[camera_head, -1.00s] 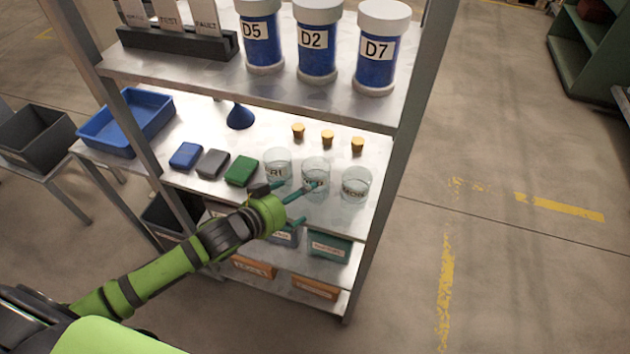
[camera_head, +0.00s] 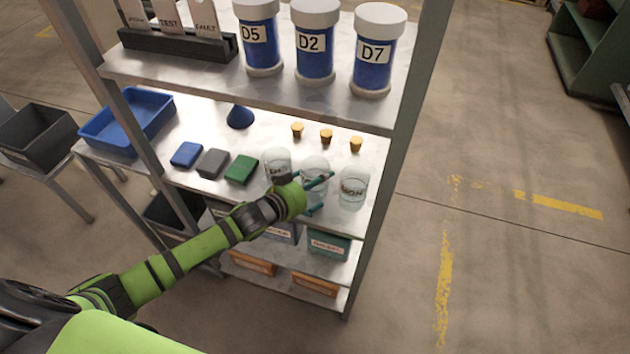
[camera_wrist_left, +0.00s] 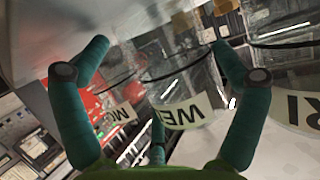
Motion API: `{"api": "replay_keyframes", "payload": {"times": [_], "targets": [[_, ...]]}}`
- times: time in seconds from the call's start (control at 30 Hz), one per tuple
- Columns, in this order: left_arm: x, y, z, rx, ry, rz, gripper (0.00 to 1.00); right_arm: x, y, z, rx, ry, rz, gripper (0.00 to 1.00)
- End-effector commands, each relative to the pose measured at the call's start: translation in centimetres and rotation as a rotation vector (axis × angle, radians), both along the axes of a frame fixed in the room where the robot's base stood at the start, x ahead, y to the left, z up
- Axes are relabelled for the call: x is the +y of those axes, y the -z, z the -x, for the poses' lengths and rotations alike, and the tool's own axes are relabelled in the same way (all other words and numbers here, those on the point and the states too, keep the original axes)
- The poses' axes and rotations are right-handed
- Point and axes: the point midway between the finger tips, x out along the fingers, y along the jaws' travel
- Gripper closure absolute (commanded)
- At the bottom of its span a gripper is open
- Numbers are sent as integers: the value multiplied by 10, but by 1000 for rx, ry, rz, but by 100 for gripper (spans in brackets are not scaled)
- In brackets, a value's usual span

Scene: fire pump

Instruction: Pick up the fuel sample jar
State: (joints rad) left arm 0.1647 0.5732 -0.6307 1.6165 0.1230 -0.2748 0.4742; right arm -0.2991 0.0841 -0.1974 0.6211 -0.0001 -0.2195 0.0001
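Three clear glass jars with white labels stand in a row on the middle shelf. The middle jar (camera_head: 314,170) shows its label as "WE..." in the left wrist view (camera_wrist_left: 180,85). The left jar (camera_head: 277,160) reads "RI" in the wrist view (camera_wrist_left: 290,75), and the right jar (camera_head: 354,188) reads "MO" there (camera_wrist_left: 115,95). My left gripper (camera_head: 321,195) is open, its teal fingers at the front of the middle jar. In the wrist view (camera_wrist_left: 160,50) the middle jar lies between the spread fingers; contact cannot be told. My right gripper is out of view.
Cork stoppers (camera_head: 326,136) and a blue funnel (camera_head: 240,116) sit behind the jars. Blue, grey and green boxes (camera_head: 241,169) lie to the left. The upper shelf (camera_head: 330,99) with blue canisters (camera_head: 316,45) overhangs. A shelf post (camera_head: 392,150) stands at right.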

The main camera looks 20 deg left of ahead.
Motion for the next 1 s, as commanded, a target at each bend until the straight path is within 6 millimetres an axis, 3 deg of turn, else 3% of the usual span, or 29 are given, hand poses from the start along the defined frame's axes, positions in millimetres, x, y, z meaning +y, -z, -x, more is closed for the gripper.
{"api": "replay_keyframes", "payload": {"times": [0.03, 0.1, 0.57, 0.87, 1.0], "targets": [[0, 0, 0, 0, 0, 0, 28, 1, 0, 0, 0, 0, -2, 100], [0, 0, 0, 1, 0, 0, 51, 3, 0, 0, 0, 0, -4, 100], [0, -3, 1, 1, 1, 1, 52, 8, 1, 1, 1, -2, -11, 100], [0, -41, 0, -6, 3, 2, 52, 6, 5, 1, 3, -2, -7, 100], [-3, -54, 25, 0, 3, 3, 52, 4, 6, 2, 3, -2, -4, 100]]}}
